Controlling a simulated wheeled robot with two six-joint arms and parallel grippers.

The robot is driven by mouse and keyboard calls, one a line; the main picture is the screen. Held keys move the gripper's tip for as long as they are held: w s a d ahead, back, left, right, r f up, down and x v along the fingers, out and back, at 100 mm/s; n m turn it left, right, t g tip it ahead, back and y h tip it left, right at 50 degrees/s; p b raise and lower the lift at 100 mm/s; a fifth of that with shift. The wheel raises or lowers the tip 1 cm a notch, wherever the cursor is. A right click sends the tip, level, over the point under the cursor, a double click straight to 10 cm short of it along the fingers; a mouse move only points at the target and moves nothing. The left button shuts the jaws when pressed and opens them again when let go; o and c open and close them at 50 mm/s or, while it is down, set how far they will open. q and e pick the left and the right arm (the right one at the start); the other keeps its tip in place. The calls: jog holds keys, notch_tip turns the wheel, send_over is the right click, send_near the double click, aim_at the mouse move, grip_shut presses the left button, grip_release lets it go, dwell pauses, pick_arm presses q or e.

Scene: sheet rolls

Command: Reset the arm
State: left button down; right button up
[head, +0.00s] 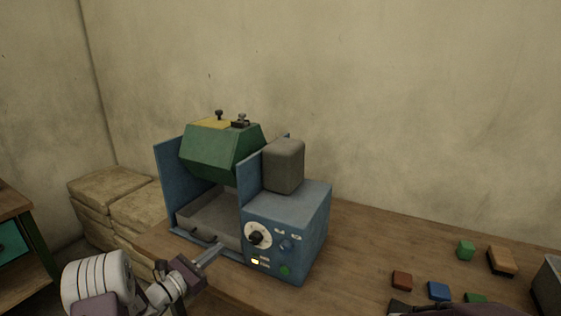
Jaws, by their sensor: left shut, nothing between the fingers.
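My left gripper (216,248) reaches in from the lower left, with its pale fingers shut and empty. Its tips are just in front of the blue machine (291,205), by the front edge of the grey tray (209,215) in its open bay. I cannot tell whether they touch it. A green faceted drum (212,150) sits tilted between the blue side walls above the tray. My right gripper is not in view; only a dark part of my right arm shows at the bottom edge.
The machine stands on a wooden table (370,245). At right are a green block (465,250), an orange-brown block (501,260), a red-brown block (402,280), a blue block (438,291) and a grey bin (548,285). Stacked sacks (110,187) stand behind left.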

pick_arm(q)
jog(key=s+d+r+m+g+h+p, duration=0.1)
jog(key=s+d+r+m+g+h, duration=0.15)
jog(key=d+r, duration=0.35)
jog(key=s+d+r+m+g+h+p, duration=0.2)
jog(key=s+d+r+m+g, duration=0.15)
jog(key=d, duration=0.55)
jog(key=s+d+m+g+y+p, duration=0.1)
jog(key=s+d+m+g, duration=0.3)
jog(key=s, duration=0.3)
jog(key=s+d+m+g+y+p, duration=0.1)
jog(key=s+d+m+g, duration=0.3)
jog(key=s, duration=0.2)
jog(key=s+a+f+m+g+y+p, duration=0.1)
jog(key=s+a+f+m+y, duration=0.25)
jog(key=s, duration=0.25)
jog(key=s+a+f+m+g+y+p, duration=0.1)
jog(key=s+a+f+m+g+y, duration=0.1)
jog(key=s+m+y, duration=0.3)
jog(key=w+a+f+m+t+y, duration=0.1)
jog(key=a+f+m+y, duration=0.3)
jog(key=a, duration=0.7)
jog(key=shift+a+f+m+t, duration=0.35)
jog(key=shift+f+m+t, duration=0.05)
jog(key=shift+m+t, duration=0.4)
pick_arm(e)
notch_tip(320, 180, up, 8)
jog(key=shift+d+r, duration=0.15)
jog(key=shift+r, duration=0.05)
